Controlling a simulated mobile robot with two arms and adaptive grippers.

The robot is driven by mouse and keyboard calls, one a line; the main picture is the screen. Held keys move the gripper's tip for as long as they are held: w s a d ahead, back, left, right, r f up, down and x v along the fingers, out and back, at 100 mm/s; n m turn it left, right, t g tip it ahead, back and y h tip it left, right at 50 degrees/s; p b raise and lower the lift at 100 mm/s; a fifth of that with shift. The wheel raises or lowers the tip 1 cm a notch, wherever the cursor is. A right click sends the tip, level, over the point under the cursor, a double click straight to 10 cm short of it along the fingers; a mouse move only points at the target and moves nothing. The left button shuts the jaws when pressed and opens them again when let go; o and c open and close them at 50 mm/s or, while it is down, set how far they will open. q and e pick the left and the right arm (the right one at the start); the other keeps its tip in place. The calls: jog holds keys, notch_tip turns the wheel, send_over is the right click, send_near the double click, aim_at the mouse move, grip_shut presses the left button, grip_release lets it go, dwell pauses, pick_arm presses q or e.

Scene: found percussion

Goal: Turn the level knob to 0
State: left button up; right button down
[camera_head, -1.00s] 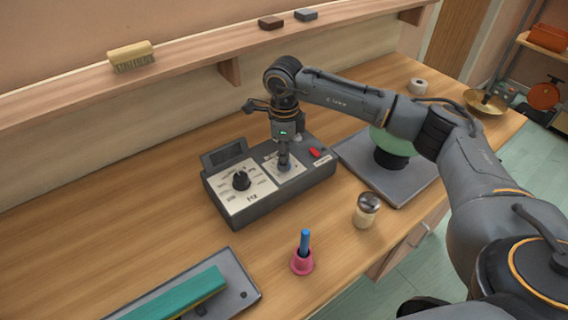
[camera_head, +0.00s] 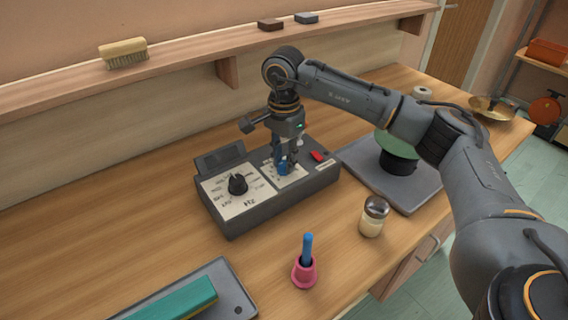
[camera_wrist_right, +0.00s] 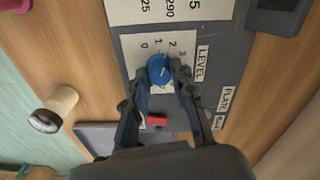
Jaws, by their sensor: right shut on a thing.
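The blue level knob (camera_wrist_right: 158,70) shows in the right wrist view, on a pale plate (camera_wrist_right: 136,52) marked 0, 1, 2, 3 beside the word LEVEL. Which number it points to is too small to tell. In the head view the knob (camera_head: 283,168) sits on the grey control box (camera_head: 262,204), right of a larger black knob (camera_head: 237,184) on a dial marked Hz. My right gripper (camera_head: 288,164) points down over the box, its two fingers shut on either side of the blue knob. My left gripper is out of view.
A red switch (camera_head: 318,156) is close to the right gripper. A shaker jar (camera_head: 373,216), a pink holder with a blue handle (camera_head: 304,272) and a tray (camera_head: 236,298) with a green bar lie in front. A grey board (camera_head: 408,185) is at right. Bare table lies left.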

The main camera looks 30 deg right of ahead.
aim_at(284, 163)
jog(key=n+b, duration=0.2)
jog(key=n, duration=0.3)
jog(key=shift+n, duration=0.3)
jog(key=n+b, duration=0.1)
jog(key=n, duration=0.3)
jog(key=shift+n, duration=0.4)
jog(key=c, duration=1.1)
grip_release()
notch_tip(284, 163, up, 12)
jog(key=shift+r, duration=0.1)
